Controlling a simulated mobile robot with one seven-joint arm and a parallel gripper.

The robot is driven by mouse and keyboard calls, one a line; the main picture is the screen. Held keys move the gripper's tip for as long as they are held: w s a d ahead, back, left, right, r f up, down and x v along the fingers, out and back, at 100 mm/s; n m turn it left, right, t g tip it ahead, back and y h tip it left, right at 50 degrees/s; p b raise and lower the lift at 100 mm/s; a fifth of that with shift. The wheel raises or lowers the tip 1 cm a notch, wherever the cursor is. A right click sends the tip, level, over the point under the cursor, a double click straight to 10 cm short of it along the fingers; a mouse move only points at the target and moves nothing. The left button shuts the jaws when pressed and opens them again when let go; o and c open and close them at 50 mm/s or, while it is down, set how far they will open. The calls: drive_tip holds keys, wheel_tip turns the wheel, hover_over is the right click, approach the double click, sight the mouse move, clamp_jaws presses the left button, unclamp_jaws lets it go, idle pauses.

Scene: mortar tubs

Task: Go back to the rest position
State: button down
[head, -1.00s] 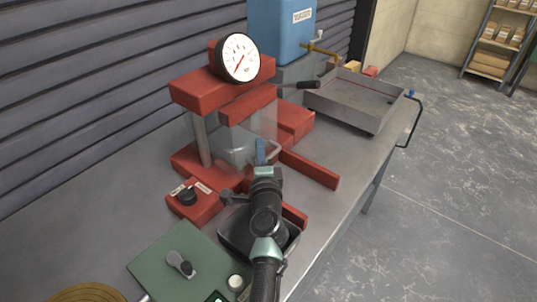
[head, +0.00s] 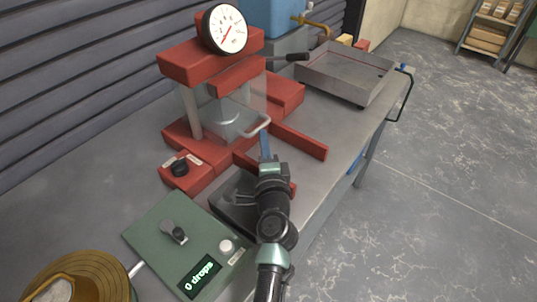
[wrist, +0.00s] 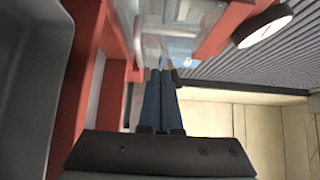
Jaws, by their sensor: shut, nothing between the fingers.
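My gripper (head: 265,146) is shut and empty, its blue fingers together, in front of the red press (head: 212,62). The fingers (wrist: 161,98) also show closed in the wrist view, below the clear guard (wrist: 182,22). In the head view the clear guard (head: 257,95) with its pale handle stands at the front of the press, close beyond the fingertips. I cannot tell whether they touch it. My wrist hides part of a dark tub (head: 230,196) on the bench.
A green box (head: 190,240) reading "0 drops" and a round brown plate (head: 95,275) lie at the near left. A red switch box (head: 187,172) sits beside the press. A metal tray (head: 345,72) stands at the back right. Floor at right is clear.

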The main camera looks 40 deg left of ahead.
drive_tip(key=v, duration=0.5)
drive_tip(key=shift+w, duration=0.1)
drive_tip(key=w+d+r+n+t+h+p, duration=0.1)
drive_tip(key=d+r+n+t, duration=0.2)
drive_tip(key=r, duration=0.7)
drive_tip(key=w+d+r+n+t+p, duration=0.15)
drive_tip(key=d+r, duration=0.35)
drive_tip(key=r, duration=0.6)
drive_tip(key=d+r+n+t+h+p, duration=0.1)
drive_tip(key=d+r+n+t, duration=0.2)
drive_tip(key=r, duration=0.7)
drive_tip(key=s+d+r+t+h+p, duration=0.1)
drive_tip(key=s+d+r+t+h, duration=0.1)
drive_tip(key=r, duration=0.6)
drive_tip(key=s+d+r+n+t+h+p, duration=0.1)
drive_tip(key=s+d+r+t+h, duration=0.1)
drive_tip(key=s+d+r+h, duration=0.2)
drive_tip(key=s+d+r+n+t+h+p, duration=0.1)
drive_tip(key=s+d+r+t+h, duration=0.1)
drive_tip(key=s+d+r+h, duration=0.2)
drive_tip(key=s+d+r, duration=0.3)
drive_tip(key=d+r, duration=0.3)
drive_tip(key=r, duration=0.3)
drive_tip(key=shift+d+t, duration=0.25)
drive_tip(key=shift+t, duration=0.1)
